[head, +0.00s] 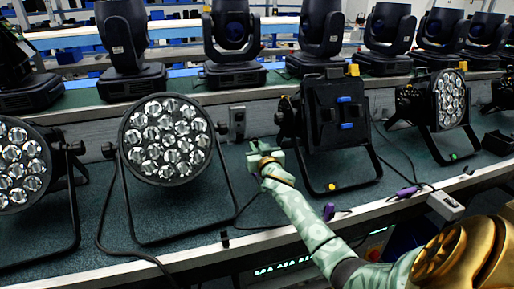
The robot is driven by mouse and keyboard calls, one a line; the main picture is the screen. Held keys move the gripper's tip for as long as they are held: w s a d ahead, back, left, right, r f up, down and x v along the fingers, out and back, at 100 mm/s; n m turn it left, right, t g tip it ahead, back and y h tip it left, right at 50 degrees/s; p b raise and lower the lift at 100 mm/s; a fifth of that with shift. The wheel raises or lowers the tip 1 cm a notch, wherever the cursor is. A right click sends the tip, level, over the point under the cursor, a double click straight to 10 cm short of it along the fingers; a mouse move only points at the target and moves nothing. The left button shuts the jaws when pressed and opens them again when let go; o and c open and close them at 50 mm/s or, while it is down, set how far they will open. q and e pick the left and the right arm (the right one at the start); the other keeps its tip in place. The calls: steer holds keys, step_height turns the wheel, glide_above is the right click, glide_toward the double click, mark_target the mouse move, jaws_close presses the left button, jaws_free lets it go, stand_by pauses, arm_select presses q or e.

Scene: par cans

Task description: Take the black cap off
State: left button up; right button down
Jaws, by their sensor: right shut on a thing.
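My right gripper (264,158) is over the dark bench top, just left of the middle par can (337,112), which has its back to me. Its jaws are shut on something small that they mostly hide. I cannot make out whether this is the black cap. A small black piece (225,239) stands apart at the bench's front edge; I cannot tell what it is. My left gripper is not in view.
Par cans with round lens faces stand at the left (168,139), far left (20,165) and right (450,99). Moving-head lights (232,42) line the shelf behind. Cables and purple connectors (405,192) lie along the front. Bare bench (275,206) shows around my gripper.

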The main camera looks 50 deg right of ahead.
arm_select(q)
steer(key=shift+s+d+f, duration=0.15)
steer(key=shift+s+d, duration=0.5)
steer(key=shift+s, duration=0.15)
arm_select(e)
steer(key=s+a+r+n+y, duration=0.1)
steer(key=s+a+n+y, duration=0.1)
steer(key=s+a, duration=0.5)
steer(key=s+a+r+n+t+y, duration=0.1)
steer(key=s+a+y, duration=0.3)
steer(key=a, duration=1.2)
steer(key=s+a+r+n+t+y, duration=0.1)
steer(key=s+a+n+y, duration=0.1)
steer(key=s+a, duration=0.8)
steer(key=shift+s+a+n+y, duration=0.15)
steer(key=shift+a+n+y, duration=0.25)
steer(key=shift+a, duration=0.5)
steer(key=shift+d, duration=0.1)
